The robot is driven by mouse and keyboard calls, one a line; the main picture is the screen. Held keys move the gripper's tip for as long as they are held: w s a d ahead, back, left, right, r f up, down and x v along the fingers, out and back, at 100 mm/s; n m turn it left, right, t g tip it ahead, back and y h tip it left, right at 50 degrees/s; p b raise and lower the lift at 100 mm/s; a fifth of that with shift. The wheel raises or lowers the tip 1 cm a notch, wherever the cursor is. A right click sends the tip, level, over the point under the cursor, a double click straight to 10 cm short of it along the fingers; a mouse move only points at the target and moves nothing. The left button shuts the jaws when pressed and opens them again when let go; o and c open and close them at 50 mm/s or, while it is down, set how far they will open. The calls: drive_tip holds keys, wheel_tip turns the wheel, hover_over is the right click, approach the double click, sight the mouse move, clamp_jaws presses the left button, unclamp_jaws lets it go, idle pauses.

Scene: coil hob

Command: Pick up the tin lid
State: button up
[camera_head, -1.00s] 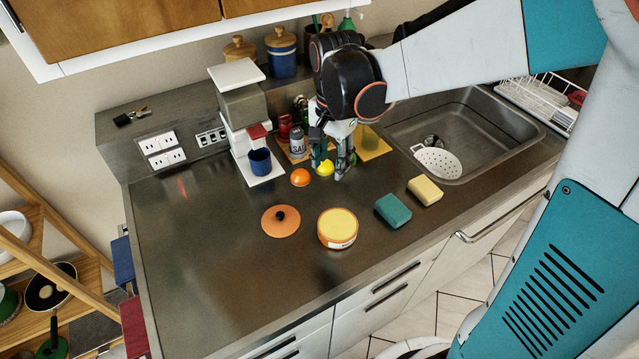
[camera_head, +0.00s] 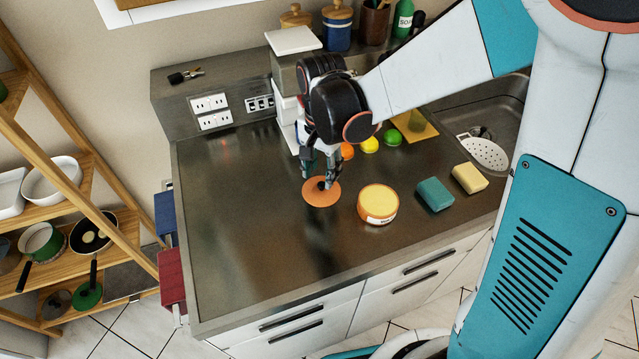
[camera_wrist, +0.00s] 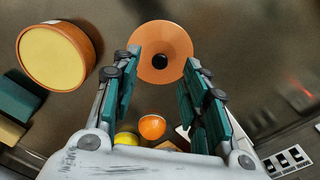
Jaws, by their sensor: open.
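The tin lid (camera_head: 313,194) is a flat orange disc with a black knob, lying on the dark metal counter. In the wrist view the lid (camera_wrist: 160,72) shows at the top middle, its knob between the fingertips in the picture. My gripper (camera_head: 319,178) is open above the lid, its fingers pointing down around the knob in the head view. In the wrist view my gripper (camera_wrist: 166,75) has nothing between its fingers that it grips. The gap between the fingertips and the lid is hard to judge. The open tin (camera_head: 378,203), orange with a yellow inside, stands right of the lid.
A teal sponge (camera_head: 435,195) and a yellow sponge (camera_head: 469,178) lie further right, before the sink (camera_head: 490,108). The counter (camera_head: 235,215) left of the lid is clear.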

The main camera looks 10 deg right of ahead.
sight(322, 184)
drive_tip(key=f+b, duration=0.1)
drive_tip(key=f, duration=0.1)
drive_tip(key=f+b, duration=0.1)
drive_tip(key=f, duration=0.2)
drive_tip(key=shift+w+d+f, duration=0.1)
drive_tip(key=shift+w+f, duration=0.05)
drive_tip(key=shift+w, duration=0.05)
clamp_jaws()
